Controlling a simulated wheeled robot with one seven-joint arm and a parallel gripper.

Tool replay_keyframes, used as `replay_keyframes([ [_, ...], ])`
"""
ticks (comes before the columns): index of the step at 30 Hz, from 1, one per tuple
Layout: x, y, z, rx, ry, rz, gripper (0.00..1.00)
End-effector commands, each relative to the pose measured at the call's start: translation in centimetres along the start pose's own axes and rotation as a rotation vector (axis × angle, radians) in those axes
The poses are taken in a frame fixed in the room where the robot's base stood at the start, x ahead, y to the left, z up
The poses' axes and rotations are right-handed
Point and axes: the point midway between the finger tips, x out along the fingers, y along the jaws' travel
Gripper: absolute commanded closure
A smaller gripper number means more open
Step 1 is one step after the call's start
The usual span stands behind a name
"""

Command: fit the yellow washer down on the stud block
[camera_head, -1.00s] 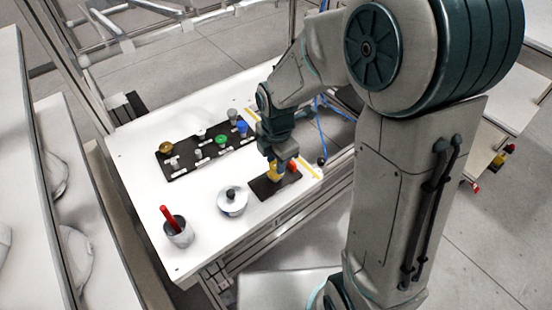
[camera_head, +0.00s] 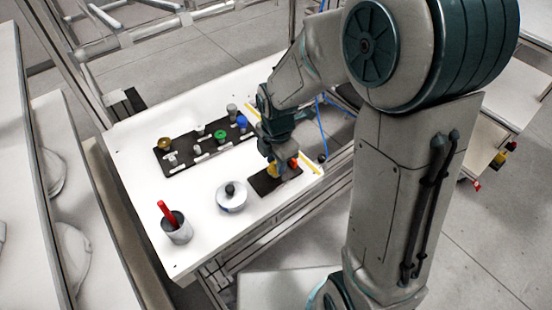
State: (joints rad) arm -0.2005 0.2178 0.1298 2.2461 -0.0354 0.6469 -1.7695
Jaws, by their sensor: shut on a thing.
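The yellow washer (camera_head: 272,170) is partly hidden by my gripper (camera_head: 278,172), which is shut on it. My gripper points down over a small dark mat (camera_head: 265,187) at the right front of the white table. A red piece (camera_head: 293,162) shows just right of the fingers. The stud block is not clear in this view; my gripper may hide it. I cannot tell whether the washer touches anything below it.
A black tray (camera_head: 182,170) with green, blue, grey and brass-coloured pieces lies behind, to the left. A white round pot (camera_head: 231,204) with a dark knob and a grey cup (camera_head: 180,236) holding a red stick stand in front. The left of the table is clear.

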Motion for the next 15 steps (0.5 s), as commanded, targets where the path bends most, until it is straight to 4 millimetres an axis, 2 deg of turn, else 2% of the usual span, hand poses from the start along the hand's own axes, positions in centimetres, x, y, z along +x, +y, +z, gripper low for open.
replay_keyframes([
  [5,0.56,-0.03,0.01,0.000,0.000,0.000,0.92],
  [6,0.51,-0.02,0.01,0.000,0.000,0.000,0.65],
  [8,0.46,-0.03,0.01,0.000,0.000,0.000,0.49],
  [9,0.46,-0.03,0.00,0.000,0.000,0.000,0.46],
  [15,0.45,-0.02,0.00,0.000,0.000,0.000,0.46],
])
